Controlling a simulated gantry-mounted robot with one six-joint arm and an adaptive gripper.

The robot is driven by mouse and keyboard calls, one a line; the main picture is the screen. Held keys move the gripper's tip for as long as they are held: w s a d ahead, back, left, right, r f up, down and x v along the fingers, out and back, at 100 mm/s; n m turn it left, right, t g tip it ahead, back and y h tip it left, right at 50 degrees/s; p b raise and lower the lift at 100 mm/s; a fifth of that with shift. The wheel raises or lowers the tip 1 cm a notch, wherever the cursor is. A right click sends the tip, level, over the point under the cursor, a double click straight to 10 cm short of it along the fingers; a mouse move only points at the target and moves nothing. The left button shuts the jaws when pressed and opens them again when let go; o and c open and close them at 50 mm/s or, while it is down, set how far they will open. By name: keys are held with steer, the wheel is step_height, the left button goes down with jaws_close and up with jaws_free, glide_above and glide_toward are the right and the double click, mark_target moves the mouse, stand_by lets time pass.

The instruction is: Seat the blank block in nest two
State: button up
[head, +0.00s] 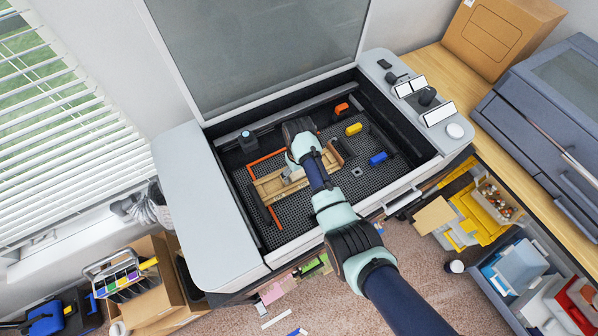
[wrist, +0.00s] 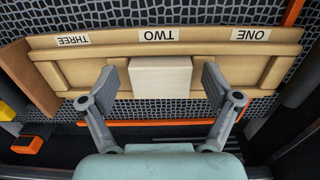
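The wooden fixture (wrist: 50,42) lies on the honeycomb bed, with nests marked ONE, TWO and THREE. It also shows in the head view (head: 268,188), partly hidden by my arm. The pale blank block (wrist: 160,76) sits at the middle nest, under the label TWO, and looks square to the fixture. How deep it sits cannot be told from above. My gripper (wrist: 160,88) is open, with one finger on each side of the block and a visible gap on both sides. Nests three (wrist: 92,74) and one (wrist: 240,70) look empty.
The bed (head: 290,226) lies inside a machine with its lid raised. An orange bar (head: 266,157) lies left of the fixture. A yellow piece (head: 353,129), a blue piece (head: 378,158) and an orange piece (head: 341,108) lie to the right and back. The raised machine walls surround the bed.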

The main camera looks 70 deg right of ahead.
step_height(320, 180, up, 12)
steer(key=p, duration=0.1)
steer(key=shift+r, duration=0.15)
stand_by(0.4)
steer(key=w+a+r+n+t+h, duration=0.1)
steer(key=w+a+r+n+t, duration=0.15)
steer(key=w+a, duration=0.5)
steer(key=w+a+r+n+t+h, duration=0.1)
steer(key=w+a+r+t, duration=0.3)
steer(key=a, duration=0.6)
steer(key=s+a+r+n+t, duration=0.1)
steer(key=a+r+t, duration=0.1)
steer(key=a+r, duration=0.2)
steer(key=s+a+r+n+t+y, duration=0.1)
steer(key=a+r, duration=0.3)
steer(key=a, duration=0.7)
steer(key=s+a+r+n+t+y, duration=0.1)
steer(key=a+r+n+t, duration=0.1)
steer(key=a, duration=0.6)
step_height(320, 180, up, 2)
steer(key=shift+r+t, duration=0.25)
steer(key=shift+t, duration=0.4)
